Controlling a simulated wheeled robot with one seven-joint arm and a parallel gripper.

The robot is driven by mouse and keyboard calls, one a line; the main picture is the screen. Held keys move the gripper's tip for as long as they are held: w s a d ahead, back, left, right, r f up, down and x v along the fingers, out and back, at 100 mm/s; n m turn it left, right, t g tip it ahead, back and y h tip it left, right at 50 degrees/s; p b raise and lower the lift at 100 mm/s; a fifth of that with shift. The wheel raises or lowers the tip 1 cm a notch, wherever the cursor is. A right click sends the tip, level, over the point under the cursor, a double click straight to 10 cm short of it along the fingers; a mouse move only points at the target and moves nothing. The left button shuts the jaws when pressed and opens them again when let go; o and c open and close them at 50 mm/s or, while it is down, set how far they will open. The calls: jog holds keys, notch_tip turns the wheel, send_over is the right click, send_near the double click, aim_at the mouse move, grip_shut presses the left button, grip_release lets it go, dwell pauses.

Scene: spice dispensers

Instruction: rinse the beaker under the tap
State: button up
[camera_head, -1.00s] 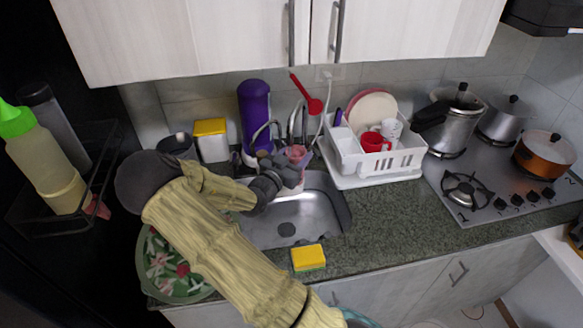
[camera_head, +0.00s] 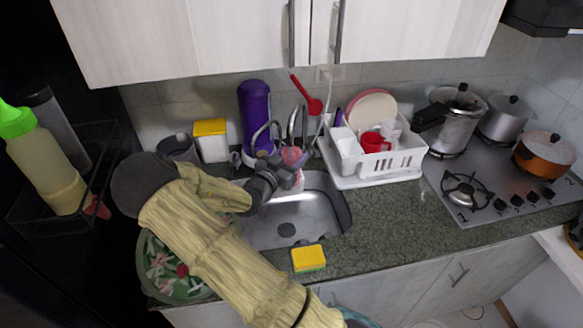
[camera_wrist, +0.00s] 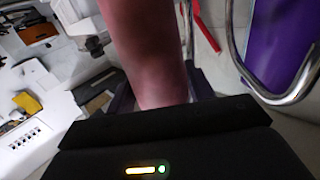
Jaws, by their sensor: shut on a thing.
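My gripper (camera_head: 283,168) is shut on a pinkish beaker (camera_head: 292,155) and holds it over the back of the sink (camera_head: 305,212), close to the tap (camera_head: 291,125). In the wrist view the beaker (camera_wrist: 147,50) fills the upper middle between my fingers, with the curved metal tap (camera_wrist: 290,85) to its right. In the head view my gripper hides part of the beaker. I cannot tell whether water is running.
A purple bottle (camera_head: 256,120) and a yellow-lidded container (camera_head: 211,140) stand behind and left. A white dish rack (camera_head: 395,165) with cups and plates is on the right. A yellow sponge (camera_head: 308,257) lies at the counter's front. Pots stand on the stove.

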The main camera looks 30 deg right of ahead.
jog(key=shift+d, duration=0.1)
dwell(0.3)
jog(key=shift+s+d, duration=0.2)
jog(key=shift+d, duration=0.25)
dwell(0.4)
jog(key=s+a+b, duration=0.1)
jog(key=s+a, duration=0.1)
jog(key=s, duration=0.5)
jog(key=shift+s+a, duration=0.3)
dwell(0.5)
dwell(1.4)
jog(key=s+a+r+p, duration=0.1)
jog(key=s+r+p, duration=0.1)
jog(key=s+r, duration=0.2)
jog(key=shift+s+a+p, duration=0.35)
